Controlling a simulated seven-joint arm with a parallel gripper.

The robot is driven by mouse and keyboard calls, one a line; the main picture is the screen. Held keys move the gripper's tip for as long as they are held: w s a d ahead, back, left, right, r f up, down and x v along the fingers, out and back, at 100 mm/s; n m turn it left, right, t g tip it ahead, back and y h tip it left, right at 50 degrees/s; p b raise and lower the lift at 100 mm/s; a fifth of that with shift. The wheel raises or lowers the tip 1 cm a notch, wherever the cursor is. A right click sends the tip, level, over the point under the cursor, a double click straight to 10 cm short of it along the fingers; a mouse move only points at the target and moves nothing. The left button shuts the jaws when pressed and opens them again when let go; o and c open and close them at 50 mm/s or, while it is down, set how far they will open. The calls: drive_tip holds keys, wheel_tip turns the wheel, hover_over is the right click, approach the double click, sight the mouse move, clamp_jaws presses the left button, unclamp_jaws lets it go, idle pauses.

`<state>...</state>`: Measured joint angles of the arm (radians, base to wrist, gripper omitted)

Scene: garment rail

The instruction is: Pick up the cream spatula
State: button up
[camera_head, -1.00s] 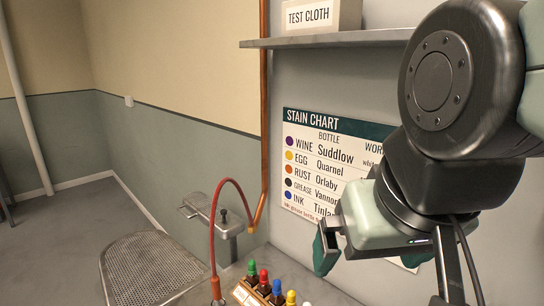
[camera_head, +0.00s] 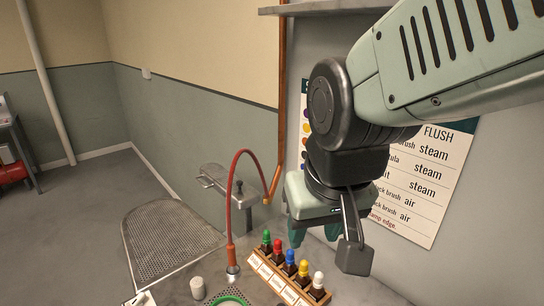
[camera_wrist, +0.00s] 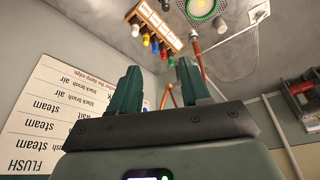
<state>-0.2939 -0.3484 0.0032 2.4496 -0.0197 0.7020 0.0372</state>
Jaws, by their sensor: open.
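I cannot make out a cream spatula in either view. My gripper (camera_head: 314,234) hangs from the arm in the head view, above and behind the bottle rack, with its teal fingers pointing down. In the wrist view the two fingers of my gripper (camera_wrist: 160,72) stand well apart with nothing held between them. A small pale object (camera_head: 140,299) is cut off by the bottom edge of the head view; I cannot tell what it is.
A wooden rack (camera_head: 262,270) holds several bottles with coloured caps. A red hose (camera_head: 230,195) arches left of my gripper. A small whitish cup (camera_head: 197,288) and a green round mesh (camera_head: 230,301) are near the front. A perforated board (camera_head: 168,240) lies left. A stain chart (camera_head: 440,190) hangs behind.

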drive_tip(key=s+a+f+n+g, duration=0.1)
drive_tip(key=a+f+n, duration=0.1)
drive_tip(key=a+f, duration=0.4)
drive_tip(key=s+a+f+n+g, duration=0.1)
drive_tip(key=s+a+f+n, duration=0.1)
drive_tip(key=a+f, duration=0.4)
drive_tip(key=s+a+f+n+g+h, duration=0.1)
drive_tip(key=a+f, duration=0.4)
drive_tip(key=f, duration=0.7)
drive_tip(key=shift+s+a+f+n+g, duration=0.1)
drive_tip(key=shift+s+a+n+g, duration=0.2)
drive_tip(key=shift+s+a+n, duration=0.15)
wheel_tip(320, 180, down, 5)
drive_tip(key=shift+r, duration=0.2)
drive_tip(key=shift+s+d+f, duration=0.1)
drive_tip(key=shift+d+f, duration=0.05)
drive_tip(key=shift+f, duration=2.9)
clamp_jaws()
